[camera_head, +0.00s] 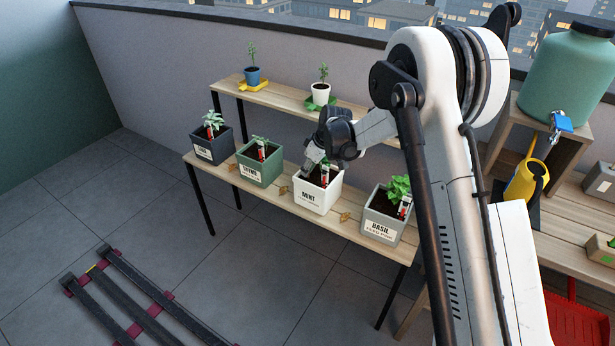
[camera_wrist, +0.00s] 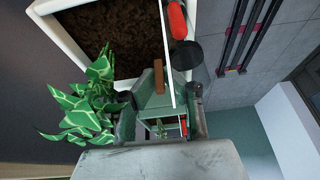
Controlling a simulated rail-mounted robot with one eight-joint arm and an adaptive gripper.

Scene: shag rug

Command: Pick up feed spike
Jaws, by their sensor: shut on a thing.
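The feed spike (camera_head: 325,176), red and white, stands in the white MINT pot (camera_head: 312,200) on the front bench. In the wrist view its red part (camera_wrist: 178,18) shows near the pot's rim, above the jaws. My gripper (camera_head: 316,164) is low over the MINT pot, at the spike's upper part. In the wrist view my gripper (camera_wrist: 163,98) has a finger on each side and is shut on the spike, though the contact itself is hard to make out. The mint plant (camera_wrist: 90,105), with green leaves, is left of the jaws. The spike's lower end is hidden.
A green THYME pot (camera_head: 259,172) and a dark pot (camera_head: 212,150) stand left of the MINT pot; the BASIL pot (camera_head: 384,228) stands right. Each neighbour has a similar red-and-white spike. Two small plants stand on the raised shelf (camera_head: 287,98) behind.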

